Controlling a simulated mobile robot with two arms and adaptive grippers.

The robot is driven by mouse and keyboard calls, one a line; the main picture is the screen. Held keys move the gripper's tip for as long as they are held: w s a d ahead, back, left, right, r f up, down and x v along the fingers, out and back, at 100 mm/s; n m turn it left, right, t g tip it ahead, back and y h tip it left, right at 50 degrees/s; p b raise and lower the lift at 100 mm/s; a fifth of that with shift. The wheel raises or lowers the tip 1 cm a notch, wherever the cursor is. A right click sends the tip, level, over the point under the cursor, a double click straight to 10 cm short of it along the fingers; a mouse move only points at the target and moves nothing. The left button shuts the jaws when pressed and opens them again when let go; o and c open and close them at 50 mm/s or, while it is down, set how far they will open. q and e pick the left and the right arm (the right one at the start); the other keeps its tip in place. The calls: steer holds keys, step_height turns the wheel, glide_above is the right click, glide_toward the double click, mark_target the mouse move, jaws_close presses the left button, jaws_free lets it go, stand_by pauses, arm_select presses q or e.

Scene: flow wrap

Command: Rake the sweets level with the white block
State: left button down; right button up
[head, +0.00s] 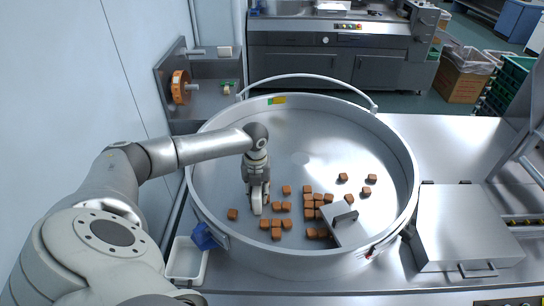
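Several brown cube sweets (307,197) lie scattered on the floor of a large round metal pan. Many sit in the near half, some bunched beside the block. The pale grey-white block (349,231) with a dark handle on top stands in the pan's near right part, sweets close along its left side. My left gripper (257,208) points down inside the pan, left of the block and apart from it. Sweets lie around its tip. Its fingers show narrow, edge-on, so their opening is unclear. My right gripper is not in view.
The pan (409,165) has a high rim and a raised hoop handle (309,77) at the back. A white tray (186,262) and blue object (205,236) are at the left front. A metal box (465,225) stands right. The pan's far half is clear.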

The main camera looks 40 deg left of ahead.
arm_select(q)
steer(key=shift+s+a, duration=0.3)
steer(key=shift+a, duration=0.05)
steer(key=shift+r, duration=0.15)
step_height(320, 180, up, 12)
steer(key=shift+r, duration=0.15)
stand_by(0.5)
